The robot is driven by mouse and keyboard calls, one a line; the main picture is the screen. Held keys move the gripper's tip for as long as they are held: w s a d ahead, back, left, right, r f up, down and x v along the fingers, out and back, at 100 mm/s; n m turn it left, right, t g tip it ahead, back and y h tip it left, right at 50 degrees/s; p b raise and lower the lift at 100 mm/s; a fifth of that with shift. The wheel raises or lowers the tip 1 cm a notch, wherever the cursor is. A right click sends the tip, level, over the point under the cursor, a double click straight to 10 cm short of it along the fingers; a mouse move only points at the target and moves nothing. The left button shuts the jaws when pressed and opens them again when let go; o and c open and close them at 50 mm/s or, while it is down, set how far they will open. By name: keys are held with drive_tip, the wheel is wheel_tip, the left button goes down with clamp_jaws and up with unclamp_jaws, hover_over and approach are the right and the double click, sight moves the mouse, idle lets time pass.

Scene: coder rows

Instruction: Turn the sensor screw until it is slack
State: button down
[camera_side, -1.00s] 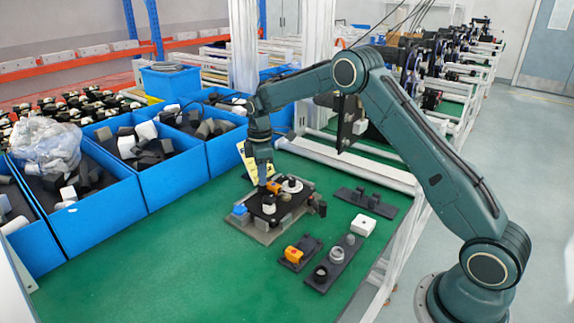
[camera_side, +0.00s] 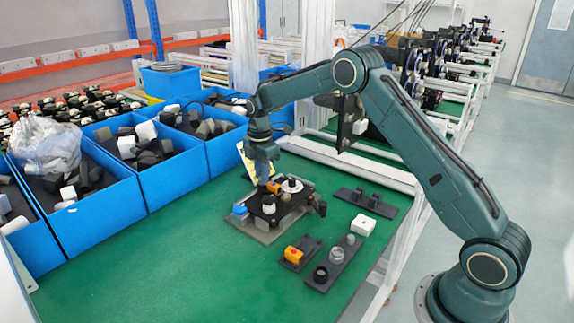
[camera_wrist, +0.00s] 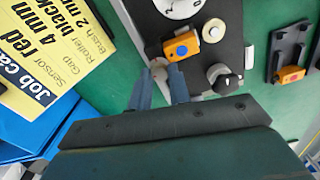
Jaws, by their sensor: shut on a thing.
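The work fixture is a dark plate on a grey base (camera_side: 243,229), standing on the green table. An orange sensor block with a blue face (camera_wrist: 182,47) sits on the plate; it also shows in the side view (camera_side: 274,187). My gripper (camera_wrist: 160,74) points down at the plate edge beside the orange block. In the side view my gripper (camera_side: 263,183) is low over the fixture's back left part. I cannot tell how tight the screw is.
A white disc (camera_wrist: 178,5) and a round white-topped knob (camera_wrist: 219,74) are close to my gripper. A yellow job card (camera_wrist: 50,50) lies left. Blue bins (camera_side: 100,205) line the left; spare parts on dark holders (camera_side: 336,265) lie right.

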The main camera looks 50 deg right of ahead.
drive_tip(key=n, duration=0.4)
drive_tip(key=shift+n, duration=0.4)
drive_tip(key=c, duration=1.4)
unclamp_jaws()
drive_tip(key=shift+c, duration=0.2)
drive_tip(key=shift+m, duration=0.3)
drive_tip(key=m, duration=0.9)
drive_tip(key=shift+m, duration=0.4)
